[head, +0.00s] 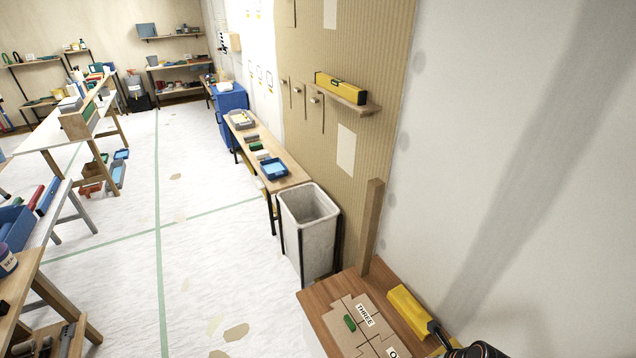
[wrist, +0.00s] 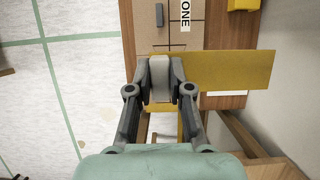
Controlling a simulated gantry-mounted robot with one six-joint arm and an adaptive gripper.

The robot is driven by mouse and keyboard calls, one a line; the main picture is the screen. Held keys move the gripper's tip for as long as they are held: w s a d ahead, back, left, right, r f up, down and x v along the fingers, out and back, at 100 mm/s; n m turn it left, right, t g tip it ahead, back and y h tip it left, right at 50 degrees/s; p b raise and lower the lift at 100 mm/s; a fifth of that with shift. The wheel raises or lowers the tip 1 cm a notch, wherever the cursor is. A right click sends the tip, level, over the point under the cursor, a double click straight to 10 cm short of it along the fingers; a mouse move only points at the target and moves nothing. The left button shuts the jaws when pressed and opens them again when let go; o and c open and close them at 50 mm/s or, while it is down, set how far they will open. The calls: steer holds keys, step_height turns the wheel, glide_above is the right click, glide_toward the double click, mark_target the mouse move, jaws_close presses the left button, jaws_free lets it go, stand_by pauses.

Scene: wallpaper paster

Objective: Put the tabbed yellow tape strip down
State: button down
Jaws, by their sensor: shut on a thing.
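In the wrist view the yellow tape strip (wrist: 230,68) is a long flat mustard band reaching to the right from my gripper (wrist: 160,82). My gripper is shut, with a pale grey tab (wrist: 160,72) between its fingertips. Part of the strip is hidden behind the fingers, and more yellow shows below the tab. The strip lies across the view of a wooden table's near end; I cannot tell whether it touches the table. In the head view only a dark part of my arm shows at the bottom edge.
The wooden table (head: 316,311) bears cardboard panels (head: 375,322) labelled THREE and ONE, with a small green piece (head: 349,323). A yellow tool (head: 408,310) lies along its right side by the wall. A wooden post (head: 371,228) and a grey bin (head: 307,235) stand beyond.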

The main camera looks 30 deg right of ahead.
step_height(320, 180, up, 13)
steer(key=p, duration=0.9)
steer(key=shift+p, duration=0.3)
steer(key=shift+f, duration=0.1)
